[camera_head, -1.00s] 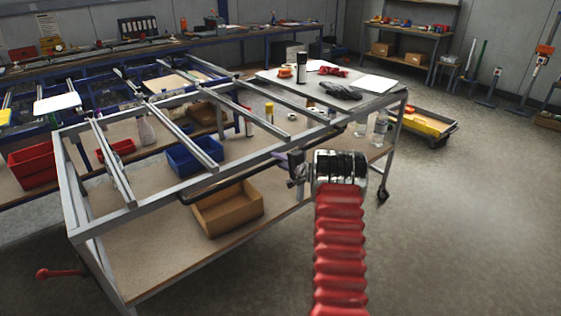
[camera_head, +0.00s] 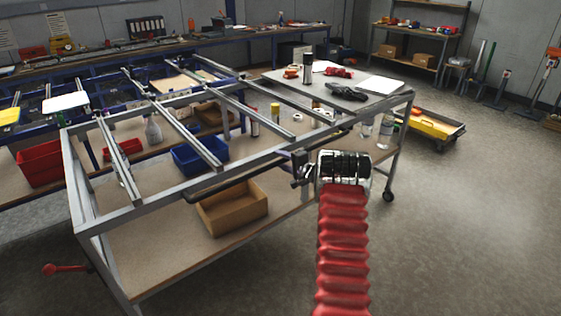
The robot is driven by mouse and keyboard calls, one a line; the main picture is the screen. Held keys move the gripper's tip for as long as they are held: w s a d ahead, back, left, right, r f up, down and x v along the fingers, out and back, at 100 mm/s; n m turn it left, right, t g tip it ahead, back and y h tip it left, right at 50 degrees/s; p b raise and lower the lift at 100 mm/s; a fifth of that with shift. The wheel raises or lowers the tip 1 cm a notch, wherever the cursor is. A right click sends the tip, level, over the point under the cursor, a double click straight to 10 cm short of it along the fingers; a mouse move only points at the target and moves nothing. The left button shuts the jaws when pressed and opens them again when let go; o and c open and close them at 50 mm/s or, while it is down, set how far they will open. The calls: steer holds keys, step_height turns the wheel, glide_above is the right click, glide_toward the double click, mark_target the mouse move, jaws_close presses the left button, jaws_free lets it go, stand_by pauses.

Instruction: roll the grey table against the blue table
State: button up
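The grey table (camera_head: 86,228) is a metal frame on casters with cross rails, a grey top at its right end and a brown lower shelf. It stands in front of me, angled away to the right. The blue table (camera_head: 50,112), with blue legs and a similar open rail frame, lies behind it on the left. Their frames overlap in the view, so I cannot tell whether they touch. My gripper (camera_head: 300,168) is small and dark, at the grey table's near long side beside a dark bar (camera_head: 236,176). Its fingers are too small and dark to read.
A cardboard box (camera_head: 232,208) sits on the lower shelf, with a blue bin (camera_head: 199,155) and a red bin (camera_head: 40,164) beyond. A yellow-loaded trolley (camera_head: 437,127) stands behind right.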

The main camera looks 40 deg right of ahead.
steer(key=shift+s, duration=0.15)
steer(key=s+r, duration=0.2)
steer(key=s, duration=1.1)
steer(key=shift+r, duration=0.3)
steer(key=shift+s, duration=0.1)
